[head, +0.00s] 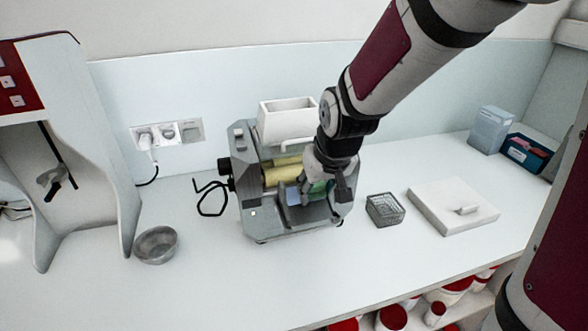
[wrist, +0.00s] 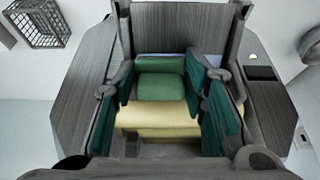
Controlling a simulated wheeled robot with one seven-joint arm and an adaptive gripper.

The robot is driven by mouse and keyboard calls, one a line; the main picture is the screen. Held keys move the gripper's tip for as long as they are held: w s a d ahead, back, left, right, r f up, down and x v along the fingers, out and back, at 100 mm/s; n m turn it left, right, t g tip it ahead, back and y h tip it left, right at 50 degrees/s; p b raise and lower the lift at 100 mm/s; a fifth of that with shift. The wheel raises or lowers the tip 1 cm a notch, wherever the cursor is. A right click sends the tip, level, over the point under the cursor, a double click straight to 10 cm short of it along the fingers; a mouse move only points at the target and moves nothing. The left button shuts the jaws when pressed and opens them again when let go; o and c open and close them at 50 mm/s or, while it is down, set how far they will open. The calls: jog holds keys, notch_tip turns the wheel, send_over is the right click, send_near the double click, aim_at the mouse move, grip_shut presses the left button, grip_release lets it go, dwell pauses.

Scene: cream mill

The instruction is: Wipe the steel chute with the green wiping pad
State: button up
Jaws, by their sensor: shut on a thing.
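The mill (head: 246,190) stands on the counter, with a white hopper on top and yellow rollers (head: 283,173) in its middle. The steel chute (head: 285,218) is at its front, low between the grey side walls, and shows as a grey brushed surface in the wrist view (wrist: 180,28). My gripper (head: 308,196) reaches down into the mill's front. In the wrist view its fingers (wrist: 162,90) are shut on the green wiping pad (wrist: 160,88), which lies over the chute's near end by the rollers (wrist: 160,117). I cannot tell whether the pad touches the chute.
A metal bowl (head: 156,245) stands left of the mill. A wire basket (head: 385,209) and a white slab with a handle (head: 452,205) are to the right. A blue-grey box (head: 490,129) and a dark blue bin (head: 527,152) stand at the back right. The front counter is clear.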

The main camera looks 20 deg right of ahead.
aim_at(319, 212)
jog(key=shift+w+r, duration=0.2)
jog(key=shift+w, duration=0.15)
jog(key=shift+s+f+p, duration=0.2)
jog(key=shift+s, duration=0.35)
jog(key=shift+s+f+p, duration=0.2)
jog(key=shift+s, duration=0.35)
jog(key=shift+s+f, duration=0.35)
jog(key=shift+s, duration=0.2)
jog(key=shift+s+f, duration=0.3)
jog(key=shift+s, duration=0.25)
notch_tip(319, 212, up, 8)
jog(key=s+p, duration=0.1)
jog(key=p, duration=0.4)
jog(key=shift+s+f, duration=0.1)
jog(key=shift+f, duration=0.05)
jog(key=shift+s, duration=0.1)
